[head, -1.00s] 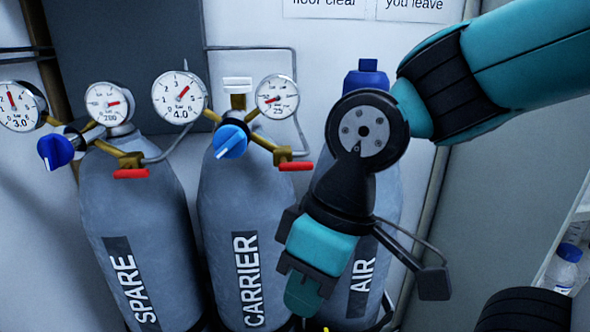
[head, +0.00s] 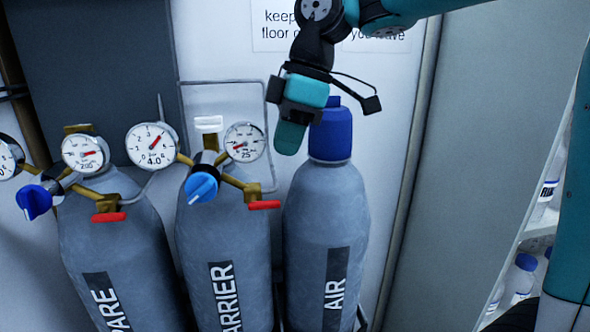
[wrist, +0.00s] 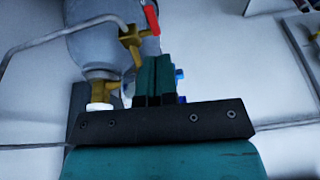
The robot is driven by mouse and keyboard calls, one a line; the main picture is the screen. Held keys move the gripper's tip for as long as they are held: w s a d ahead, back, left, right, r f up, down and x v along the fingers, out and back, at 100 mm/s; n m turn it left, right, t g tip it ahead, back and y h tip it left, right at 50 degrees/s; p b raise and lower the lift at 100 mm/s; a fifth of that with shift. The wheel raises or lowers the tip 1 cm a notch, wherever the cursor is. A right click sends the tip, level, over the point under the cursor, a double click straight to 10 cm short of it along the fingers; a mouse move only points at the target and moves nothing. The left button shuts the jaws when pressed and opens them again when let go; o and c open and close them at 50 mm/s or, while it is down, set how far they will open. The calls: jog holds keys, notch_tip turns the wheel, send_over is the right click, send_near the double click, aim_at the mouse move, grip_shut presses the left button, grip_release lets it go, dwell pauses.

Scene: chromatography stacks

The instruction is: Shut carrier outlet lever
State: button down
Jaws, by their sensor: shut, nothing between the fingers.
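The carrier outlet lever (head: 264,205) is a red bar under a brass valve, right of the carrier cylinder's regulator. It lies roughly level and points right in the head view. A red lever on a brass fitting, seemingly the same one, shows beyond my fingers in the wrist view (wrist: 151,18). The carrier cylinder (head: 226,250) is grey, with a blue knob (head: 202,187) and a white cap (head: 208,124). My gripper (head: 290,138) is shut and empty. It points down in the picture, above and right of the lever, apart from it.
The air cylinder (head: 325,215) with its blue cap (head: 331,135) stands close to my gripper on the right. The spare cylinder (head: 115,240) stands left, with its own red lever (head: 108,217). Gauges crowd the regulators. A shelf with bottles (head: 522,275) is at far right.

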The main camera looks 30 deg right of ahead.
aim_at(272, 201)
jog(key=shift+w+d+r+n, duration=0.3)
jog(key=shift+w+d+r, duration=0.15)
jog(key=shift+d+r, duration=0.15)
jog(key=shift+d, duration=0.1)
jog(key=x, duration=1)
jog(key=shift+p, duration=0.35)
